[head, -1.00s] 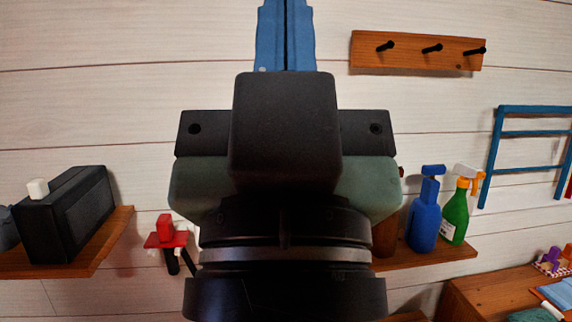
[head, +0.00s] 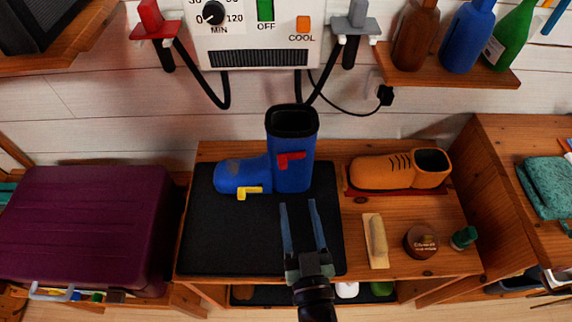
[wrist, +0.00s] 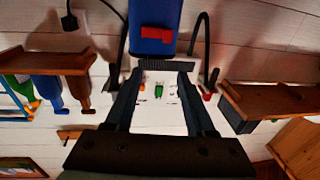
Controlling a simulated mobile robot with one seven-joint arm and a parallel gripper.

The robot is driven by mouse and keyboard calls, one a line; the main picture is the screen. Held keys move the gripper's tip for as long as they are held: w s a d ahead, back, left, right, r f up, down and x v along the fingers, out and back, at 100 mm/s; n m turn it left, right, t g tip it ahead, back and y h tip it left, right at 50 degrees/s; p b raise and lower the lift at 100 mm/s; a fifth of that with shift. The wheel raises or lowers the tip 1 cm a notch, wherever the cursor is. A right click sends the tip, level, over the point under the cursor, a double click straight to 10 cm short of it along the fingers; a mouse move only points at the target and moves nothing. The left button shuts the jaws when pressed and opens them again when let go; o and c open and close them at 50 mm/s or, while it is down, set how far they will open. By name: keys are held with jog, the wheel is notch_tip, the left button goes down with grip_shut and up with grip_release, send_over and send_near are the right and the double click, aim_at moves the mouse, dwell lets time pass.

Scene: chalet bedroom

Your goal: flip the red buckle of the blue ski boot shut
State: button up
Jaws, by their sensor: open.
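The blue ski boot (head: 293,135) stands upright on a black mat (head: 215,240) on the wooden bench, its toe pointing left. Its red buckle (head: 290,160) is on the shaft's near side; I cannot tell how far its lever is open. A yellow buckle (head: 250,191) is lower, near the foot. My gripper (head: 299,205) is open and empty, in front of the boot, its two blue fingers pointing towards it. In the wrist view the boot (wrist: 155,12) and red buckle (wrist: 157,33) show at the top, beyond and between the fingertips (wrist: 160,75).
An orange shoe (head: 385,170), a brush (head: 378,238), a brown tin (head: 420,241) and a small green bottle (head: 464,238) lie right of the mat. A purple case (head: 85,230) is at left. A white dryer panel (head: 255,35) with black hoses hangs behind the boot.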

aim_at(283, 167)
jog(key=shift+y, duration=0.3)
jog(key=w+a, duration=0.1)
jog(key=w, duration=0.2)
jog(key=w+f, duration=0.1)
jog(key=w, duration=0.3)
jog(key=w+a+f, duration=0.1)
jog(key=w, duration=0.3)
jog(key=shift+w+a+f+b, duration=0.1)
jog(key=shift+w+a+b, duration=0.05)
jog(key=shift+a+b, duration=0.2)
grip_shut()
